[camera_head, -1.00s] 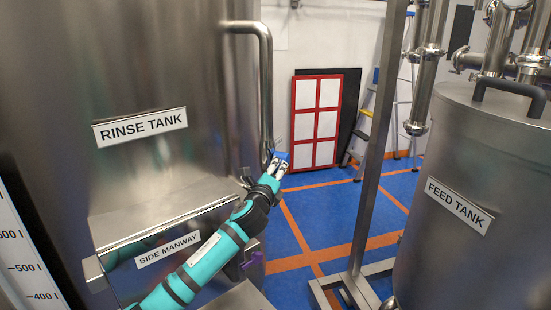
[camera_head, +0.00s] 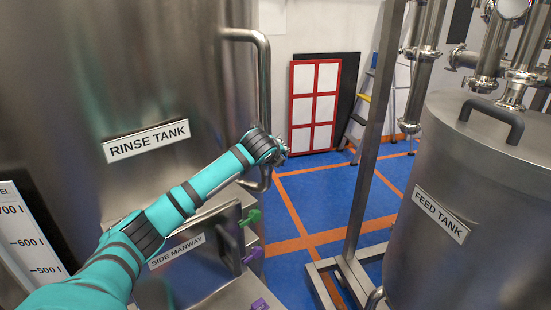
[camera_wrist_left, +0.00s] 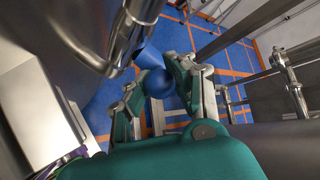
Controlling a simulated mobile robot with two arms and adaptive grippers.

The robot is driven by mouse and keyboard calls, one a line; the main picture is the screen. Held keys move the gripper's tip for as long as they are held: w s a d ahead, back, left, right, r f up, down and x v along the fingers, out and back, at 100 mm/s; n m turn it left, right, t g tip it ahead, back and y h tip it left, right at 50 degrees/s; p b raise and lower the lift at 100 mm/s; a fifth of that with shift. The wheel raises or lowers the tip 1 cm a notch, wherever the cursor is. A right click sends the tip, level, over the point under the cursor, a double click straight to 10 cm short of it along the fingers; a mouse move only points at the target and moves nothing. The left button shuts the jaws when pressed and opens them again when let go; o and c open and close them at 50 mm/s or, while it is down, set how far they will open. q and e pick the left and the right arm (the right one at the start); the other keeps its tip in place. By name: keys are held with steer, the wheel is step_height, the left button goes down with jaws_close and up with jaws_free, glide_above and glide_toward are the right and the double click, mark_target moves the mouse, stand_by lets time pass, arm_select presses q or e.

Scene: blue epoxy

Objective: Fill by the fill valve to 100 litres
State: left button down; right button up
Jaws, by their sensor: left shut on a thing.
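The rinse tank (camera_head: 110,60) fills the left of the head view, with a level scale (camera_head: 35,240) at the lower left showing marks from 700 to 500 l. The 100 l mark and the liquid level are not visible. My left arm crosses in front of the tank, and my left gripper (camera_head: 281,155) is at the tank's right side near the long bar handle. In the left wrist view the fingers (camera_wrist_left: 160,88) are shut on a rounded blue knob (camera_wrist_left: 158,84). Whether the knob belongs to the fill valve cannot be told. My right gripper is out of view.
The side manway (camera_head: 195,265) juts out below my left arm, with green (camera_head: 250,217) and purple (camera_head: 252,255) knobs beside it. The feed tank (camera_head: 470,180) and a steel post (camera_head: 370,150) stand to the right. Blue floor is open between.

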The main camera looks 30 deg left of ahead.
arm_select(q)
steer(key=shift+w+a+r+g, duration=0.1)
steer(key=shift+w+r+g, duration=0.2)
steer(key=shift+r, duration=0.35)
steer(key=c, duration=1.5)
jaws_free()
steer(key=o, duration=0.4)
steer(key=shift+o, duration=0.4)
steer(key=shift+f, duration=0.25)
steer(key=v, duration=1.2)
